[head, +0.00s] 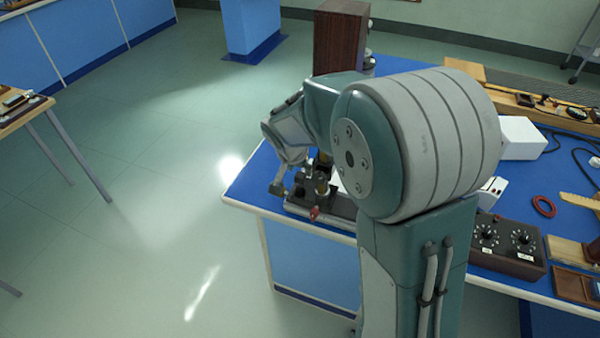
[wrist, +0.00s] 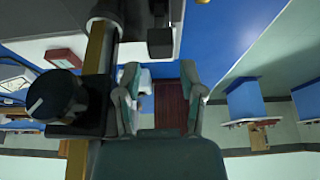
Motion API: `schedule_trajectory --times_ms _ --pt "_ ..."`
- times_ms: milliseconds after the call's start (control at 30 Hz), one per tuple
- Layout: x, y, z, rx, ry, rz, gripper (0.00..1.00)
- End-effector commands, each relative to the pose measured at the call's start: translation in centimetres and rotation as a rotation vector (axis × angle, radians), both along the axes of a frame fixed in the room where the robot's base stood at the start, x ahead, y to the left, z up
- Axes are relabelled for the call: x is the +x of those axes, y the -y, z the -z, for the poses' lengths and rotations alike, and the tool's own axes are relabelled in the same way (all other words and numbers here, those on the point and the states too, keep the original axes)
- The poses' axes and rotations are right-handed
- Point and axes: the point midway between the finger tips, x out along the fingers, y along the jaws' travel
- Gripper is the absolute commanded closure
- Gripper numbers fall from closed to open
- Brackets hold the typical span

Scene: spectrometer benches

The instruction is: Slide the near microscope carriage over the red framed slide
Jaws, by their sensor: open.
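The microscope (head: 322,178) stands on a dark base (head: 335,206) at the left end of the blue bench, with a red knob (head: 314,214) at its front. My arm hides part of it. In the wrist view a brass bar (wrist: 98,50), a black knob (wrist: 58,95) and a dark block (wrist: 92,118), seemingly the carriage, show at left. My gripper (wrist: 160,78) is open, its fingers apart with nothing between them. Its left finger overlaps the dark block; I cannot tell whether they touch. In the head view my gripper is beside the microscope.
A dark control box with dials (head: 506,246), a red ring (head: 543,206) and a white box (head: 522,138) are on the bench to the right. A brown wooden cabinet (head: 340,38) stands behind. The floor left of the bench is clear.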

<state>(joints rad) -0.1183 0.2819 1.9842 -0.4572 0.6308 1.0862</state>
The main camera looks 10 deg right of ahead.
Motion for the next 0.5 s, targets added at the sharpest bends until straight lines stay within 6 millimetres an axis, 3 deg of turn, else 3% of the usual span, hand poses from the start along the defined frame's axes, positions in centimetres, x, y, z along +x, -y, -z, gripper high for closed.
schedule_trajectory --times_ms 200,500 --pt "0.9 0.6 2.7 0.000 -0.001 -0.001 0.49" --pt "1.0 1.0 3.2 0.003 0.002 0.000 0.49"
